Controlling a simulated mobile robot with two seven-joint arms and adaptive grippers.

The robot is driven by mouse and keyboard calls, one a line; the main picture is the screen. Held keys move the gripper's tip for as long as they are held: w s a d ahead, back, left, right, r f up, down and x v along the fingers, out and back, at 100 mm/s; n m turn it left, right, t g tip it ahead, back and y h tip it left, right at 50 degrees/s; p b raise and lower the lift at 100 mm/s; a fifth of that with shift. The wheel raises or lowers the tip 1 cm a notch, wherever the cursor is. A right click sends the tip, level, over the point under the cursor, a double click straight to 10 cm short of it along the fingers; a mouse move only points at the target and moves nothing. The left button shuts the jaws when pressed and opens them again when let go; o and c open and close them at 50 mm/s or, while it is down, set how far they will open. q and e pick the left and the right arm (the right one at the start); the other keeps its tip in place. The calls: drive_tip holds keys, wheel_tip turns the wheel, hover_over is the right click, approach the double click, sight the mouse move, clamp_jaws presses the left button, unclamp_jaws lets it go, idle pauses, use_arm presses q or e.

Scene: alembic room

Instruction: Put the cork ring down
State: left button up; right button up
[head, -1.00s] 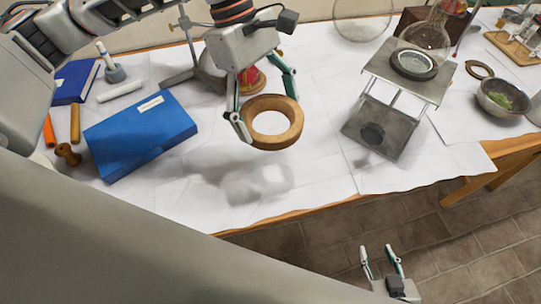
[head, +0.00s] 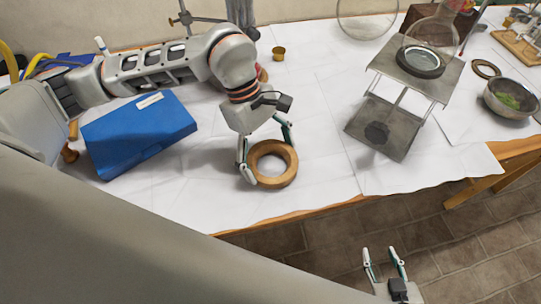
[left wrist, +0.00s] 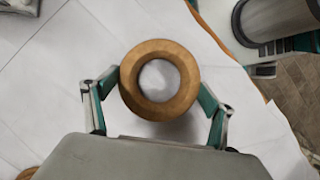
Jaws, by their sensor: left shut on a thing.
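The cork ring (head: 289,174) is a thick, round tan ring with a wide hole. My left gripper (head: 267,156) is shut on it, with one finger on each side of the ring. In the head view the ring lies flat, at or very near the white-covered table top, near the front edge. In the left wrist view the ring (left wrist: 160,109) sits between the two fingertips. Whether its underside touches the table is hard to tell. My right gripper (head: 384,262) is open and empty, low over the floor in front of the table.
A blue box (head: 135,138) lies left of the ring. A metal stand (head: 385,128) with a round flask (head: 432,35) on top stands to the right. A metal bowl (head: 510,103) is farther right. White table surface is clear around the ring; the wooden front edge (head: 300,212) is close.

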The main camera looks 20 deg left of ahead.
use_arm(q)
drive_tip(key=shift+f, duration=0.25)
drive_tip(key=o, duration=1)
drive_tip(key=shift+f, duration=0.1)
drive_tip(key=shift+o, duration=0.2)
drive_tip(key=v, duration=1.2)
drive_tip(key=shift+r+p, duration=0.2)
drive_tip(key=shift+p, duration=0.2)
